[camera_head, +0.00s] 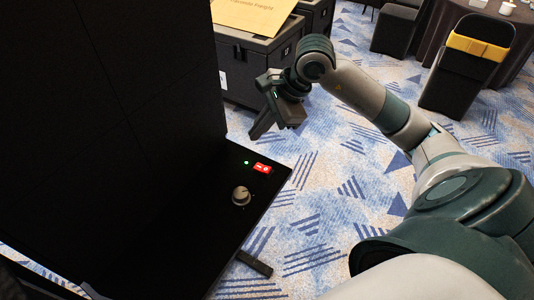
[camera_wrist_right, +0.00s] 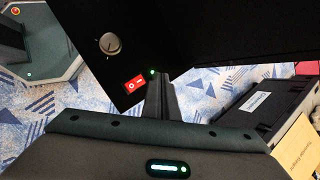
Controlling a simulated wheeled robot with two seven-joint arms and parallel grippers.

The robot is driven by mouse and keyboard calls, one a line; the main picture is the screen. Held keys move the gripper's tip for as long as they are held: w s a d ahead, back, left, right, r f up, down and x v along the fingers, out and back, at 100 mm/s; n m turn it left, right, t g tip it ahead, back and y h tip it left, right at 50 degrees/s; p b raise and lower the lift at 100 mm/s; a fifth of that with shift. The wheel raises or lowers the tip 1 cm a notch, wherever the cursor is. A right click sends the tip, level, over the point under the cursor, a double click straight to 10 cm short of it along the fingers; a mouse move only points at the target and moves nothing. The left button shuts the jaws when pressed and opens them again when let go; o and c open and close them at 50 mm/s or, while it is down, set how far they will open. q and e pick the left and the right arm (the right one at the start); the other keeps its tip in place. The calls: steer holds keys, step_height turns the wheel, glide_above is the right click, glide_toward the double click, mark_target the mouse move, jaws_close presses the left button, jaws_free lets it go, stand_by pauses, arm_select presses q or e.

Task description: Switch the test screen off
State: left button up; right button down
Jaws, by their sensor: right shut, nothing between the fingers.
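The black screen wall (camera_head: 110,110) fills the left of the head view, and its visible face is dark. A black shelf at its foot bears a red rocker switch (camera_head: 262,168) with white marks, a lit green light (camera_head: 246,162) and a grey knob (camera_head: 241,195). The switch (camera_wrist_right: 133,84), light (camera_wrist_right: 152,72) and knob (camera_wrist_right: 110,44) also show in the right wrist view. My right gripper (camera_head: 258,134) is shut and empty, pointing down above and beyond the switch, apart from it. Its fingers (camera_wrist_right: 160,84) overlap the shelf edge in the wrist view. My left gripper is not in view.
Black cases (camera_head: 240,70) stand behind my right gripper, with a yellow-brown sheet (camera_head: 255,14) on top. Dark chairs (camera_head: 466,75) stand at the far right. Patterned carpet between is clear.

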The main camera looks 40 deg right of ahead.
steer(key=shift+f, duration=0.15)
steer(key=b, duration=0.4)
glide_above(267, 168)
step_height(267, 168, down, 7)
steer(key=shift+w+a, duration=0.1)
steer(key=shift+s+f+b, duration=0.2)
steer(key=shift+f+b, duration=0.35)
steer(key=shift+b, duration=0.2)
stand_by(1.4)
steer(key=shift+s+f+b, duration=0.15)
steer(key=shift+f+b, duration=0.25)
steer(key=shift+b, duration=0.35)
